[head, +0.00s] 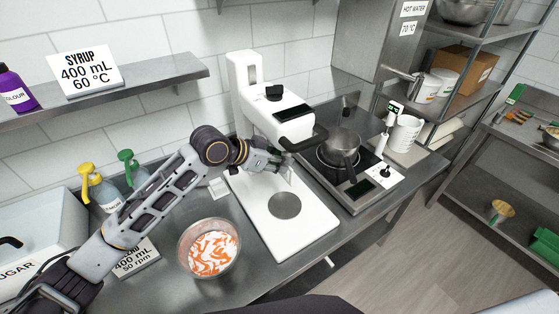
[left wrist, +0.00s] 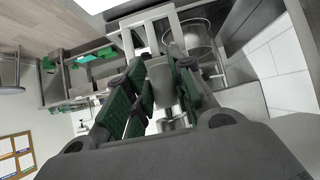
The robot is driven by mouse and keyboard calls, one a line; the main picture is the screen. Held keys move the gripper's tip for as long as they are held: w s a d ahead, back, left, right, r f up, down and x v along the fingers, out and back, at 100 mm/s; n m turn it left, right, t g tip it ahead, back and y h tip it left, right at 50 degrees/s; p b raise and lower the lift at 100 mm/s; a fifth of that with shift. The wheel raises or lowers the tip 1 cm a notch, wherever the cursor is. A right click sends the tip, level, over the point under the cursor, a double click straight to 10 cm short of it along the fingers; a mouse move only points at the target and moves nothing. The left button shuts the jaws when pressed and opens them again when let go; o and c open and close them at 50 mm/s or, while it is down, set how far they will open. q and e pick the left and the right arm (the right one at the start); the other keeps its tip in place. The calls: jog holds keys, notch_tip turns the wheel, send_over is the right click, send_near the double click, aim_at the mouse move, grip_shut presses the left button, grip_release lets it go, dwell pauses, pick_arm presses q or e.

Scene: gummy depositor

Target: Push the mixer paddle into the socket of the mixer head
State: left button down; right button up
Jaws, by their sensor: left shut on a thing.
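The white mixer (head: 272,112) stands on the counter against the wall, its head overhanging a white base (head: 290,225) with a round grey plate. My left gripper (head: 268,161) is under the mixer head, close below it. In the left wrist view, its green-padded fingers (left wrist: 155,85) are shut on a light grey piece, which looks like the mixer paddle (left wrist: 160,80). In the head view the paddle is small and mostly hidden by the fingers. The socket under the head is hidden, so I cannot tell whether the paddle touches it. My right gripper is not in view.
A hotplate with a pot (head: 340,146) is to the right. A shelf (head: 120,92) runs along the wall.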

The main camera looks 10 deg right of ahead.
pick_arm(q)
jog(key=c, duration=1.1)
grip_release()
jog(key=shift+c, duration=0.2)
jog(key=shift+r, duration=0.1)
jog(key=v, duration=1.2)
